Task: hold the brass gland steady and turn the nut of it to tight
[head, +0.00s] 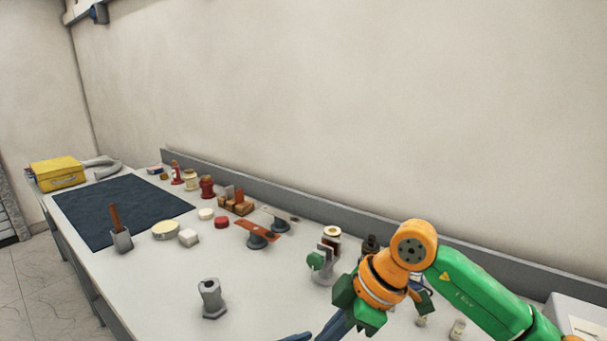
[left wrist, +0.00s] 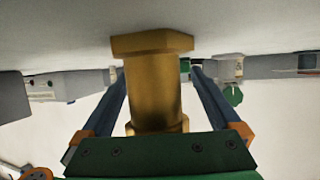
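The brass gland (left wrist: 154,88) shows only in the left wrist view. It has a round body, a wide hexagonal part at the picture's top and a second collar close to my palm. My left gripper (left wrist: 157,75) has its two blue fingers on either side of it, with a light gap at the right finger, so it looks open. Whether the gland touches the surface above it in the picture is unclear. In the head view the green and orange arm from the right carries a gripper (head: 318,334) pointing down-left; its fingertips are cut off by the lower edge.
The grey bench (head: 150,285) has bare room around a grey hexagonal-topped metal piece (head: 211,298). A dark mat (head: 120,210) and a yellow box (head: 58,174) are at the far left. Small parts, including a red round piece (head: 221,222), stand along the back edge.

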